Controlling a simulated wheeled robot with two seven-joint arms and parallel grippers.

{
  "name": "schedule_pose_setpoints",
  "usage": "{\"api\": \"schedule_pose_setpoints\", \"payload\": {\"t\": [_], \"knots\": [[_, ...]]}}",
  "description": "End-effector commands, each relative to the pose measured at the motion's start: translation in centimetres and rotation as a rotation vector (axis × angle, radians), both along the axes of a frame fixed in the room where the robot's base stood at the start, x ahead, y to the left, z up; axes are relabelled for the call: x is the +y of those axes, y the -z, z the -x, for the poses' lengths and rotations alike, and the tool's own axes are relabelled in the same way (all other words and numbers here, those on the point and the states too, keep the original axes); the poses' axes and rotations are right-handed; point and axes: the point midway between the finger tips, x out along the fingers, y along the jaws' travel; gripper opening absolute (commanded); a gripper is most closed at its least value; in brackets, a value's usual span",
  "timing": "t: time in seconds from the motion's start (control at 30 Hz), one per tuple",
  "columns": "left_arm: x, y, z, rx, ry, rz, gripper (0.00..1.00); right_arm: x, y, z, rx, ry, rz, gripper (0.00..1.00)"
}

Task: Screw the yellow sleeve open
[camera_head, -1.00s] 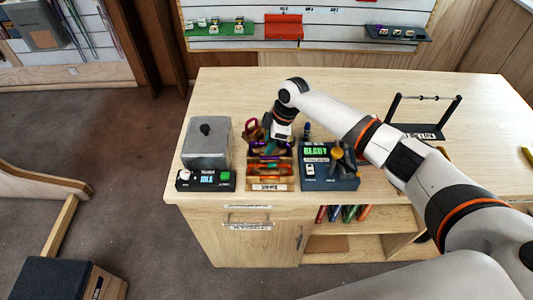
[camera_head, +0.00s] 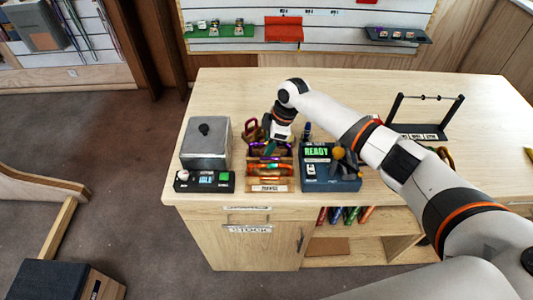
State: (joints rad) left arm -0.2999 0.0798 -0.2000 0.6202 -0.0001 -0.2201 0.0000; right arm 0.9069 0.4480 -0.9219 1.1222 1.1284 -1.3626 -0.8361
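A wooden rack (camera_head: 269,186) at the front of the table holds several coloured carabiners (camera_head: 270,168) in rows. A reddish-brown carabiner (camera_head: 250,129) stands at its back left. My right gripper (camera_head: 271,137) reaches down over the back of the rack, close to the carabiners. Its fingertips are small and partly hidden, so I cannot tell whether it is open or holds anything. I cannot make out a yellow sleeve on any carabiner. My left gripper is out of view.
A grey box (camera_head: 206,143) stands behind a black panel (camera_head: 205,182) left of the rack. A dark blue device (camera_head: 320,182) with a green READY display stands to its right. A black bar stand (camera_head: 424,130) is at the right. The table's back left is clear.

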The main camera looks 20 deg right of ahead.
Motion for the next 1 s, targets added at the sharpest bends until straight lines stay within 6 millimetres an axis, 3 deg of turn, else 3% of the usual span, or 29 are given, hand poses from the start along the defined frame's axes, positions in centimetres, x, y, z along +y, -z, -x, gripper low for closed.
{"api": "schedule_pose_setpoints", "payload": {"t": [0.33,1.0], "knots": [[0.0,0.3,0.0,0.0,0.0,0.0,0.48,-0.1,-0.1,-0.4,-0.001,0.0,0.0,0.4],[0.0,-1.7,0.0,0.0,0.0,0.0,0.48,-0.1,-2.4,-0.4,0.0,0.0,0.0,0.4]]}}
